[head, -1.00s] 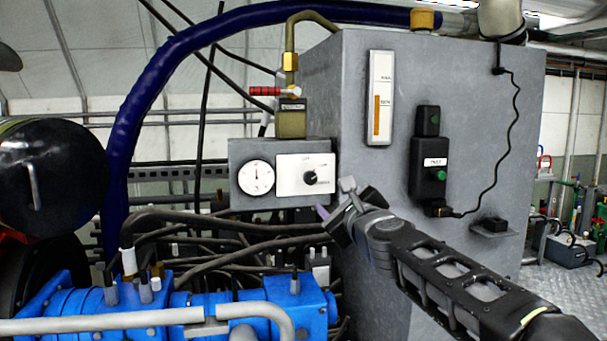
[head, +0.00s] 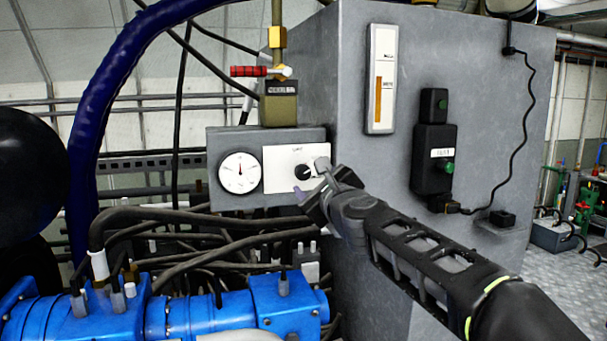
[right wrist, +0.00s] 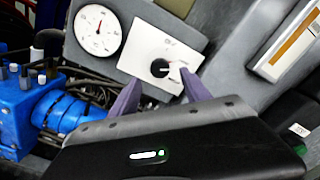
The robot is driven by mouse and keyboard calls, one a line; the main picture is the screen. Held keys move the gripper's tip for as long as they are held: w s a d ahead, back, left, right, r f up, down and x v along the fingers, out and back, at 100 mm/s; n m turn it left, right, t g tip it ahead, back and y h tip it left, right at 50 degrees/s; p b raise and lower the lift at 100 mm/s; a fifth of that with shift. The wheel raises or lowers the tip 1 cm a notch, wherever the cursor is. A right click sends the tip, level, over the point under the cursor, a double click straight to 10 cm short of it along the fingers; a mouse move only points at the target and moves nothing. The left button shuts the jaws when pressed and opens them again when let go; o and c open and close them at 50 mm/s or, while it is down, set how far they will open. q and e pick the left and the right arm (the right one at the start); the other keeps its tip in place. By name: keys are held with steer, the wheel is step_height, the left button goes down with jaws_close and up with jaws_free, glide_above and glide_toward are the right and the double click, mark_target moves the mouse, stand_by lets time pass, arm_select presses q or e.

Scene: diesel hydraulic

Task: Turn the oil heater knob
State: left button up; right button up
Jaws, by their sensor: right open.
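The oil heater knob (head: 303,172) is a small black dial on a white plate (head: 275,163), set in a grey panel beside a round gauge (head: 239,173). In the right wrist view the knob (right wrist: 160,68) shows whole, with the white plate around it. My right gripper (head: 313,180) is just right of and in front of the knob, partly over the plate's right edge. Its two purple fingers (right wrist: 158,92) are apart, with the knob beyond the gap between them. I see no contact with the knob. My left gripper is not in view.
A red-handled valve (head: 258,71) stands above the panel. A large grey tank (head: 350,200) carries a level gauge (head: 381,80) and a black switch box (head: 433,160). Black hoses and a blue pump (head: 220,312) lie below. Open floor (head: 560,262) shows at right.

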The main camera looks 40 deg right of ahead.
mark_target(304, 174)
steer(key=p+x, duration=0.1)
steer(key=x, duration=0.6)
steer(key=shift+c, duration=0.4)
jaws_close()
